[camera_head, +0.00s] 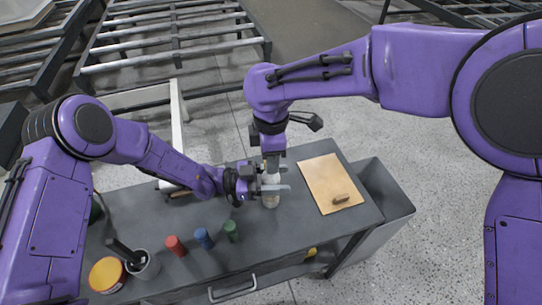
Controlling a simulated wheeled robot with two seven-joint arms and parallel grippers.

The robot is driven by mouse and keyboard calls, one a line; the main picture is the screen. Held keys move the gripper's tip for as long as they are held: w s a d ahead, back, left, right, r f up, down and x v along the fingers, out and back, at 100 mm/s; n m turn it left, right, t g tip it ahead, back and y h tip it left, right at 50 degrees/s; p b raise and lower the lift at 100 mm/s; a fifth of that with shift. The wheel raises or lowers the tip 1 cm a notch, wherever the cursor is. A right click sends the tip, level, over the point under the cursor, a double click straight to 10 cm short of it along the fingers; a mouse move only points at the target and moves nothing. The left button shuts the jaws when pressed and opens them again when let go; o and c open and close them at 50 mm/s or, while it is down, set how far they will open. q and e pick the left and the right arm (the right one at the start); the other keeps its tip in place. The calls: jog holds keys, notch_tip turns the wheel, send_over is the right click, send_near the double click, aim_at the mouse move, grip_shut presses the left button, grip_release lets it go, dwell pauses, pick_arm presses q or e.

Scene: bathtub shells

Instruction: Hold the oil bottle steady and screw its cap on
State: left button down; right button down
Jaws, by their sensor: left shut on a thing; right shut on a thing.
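The oil bottle (270,200) stands upright on the grey workbench, pale and partly hidden by my grippers. My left gripper (275,189) comes in from the left and is shut around the bottle's body. My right gripper (271,162) points down from above, directly over the bottle, and is shut on what appears to be the cap. The cap is hidden between the fingers, so I cannot tell whether it touches the bottle's neck.
The workbench (262,254) holds red (175,245), blue (203,238) and green (231,230) cylinders. A yellow-lidded tub (106,274) and a cup (145,267) with a dark tool are at left. A tan board (322,175) bearing a brown object (341,198) is at right. A bin (387,190) adjoins the bench.

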jog(key=m, duration=0.6)
jog(key=c, duration=0.8)
grip_release()
jog(key=shift+r, duration=2.25)
jog(key=shift+c, duration=0.4)
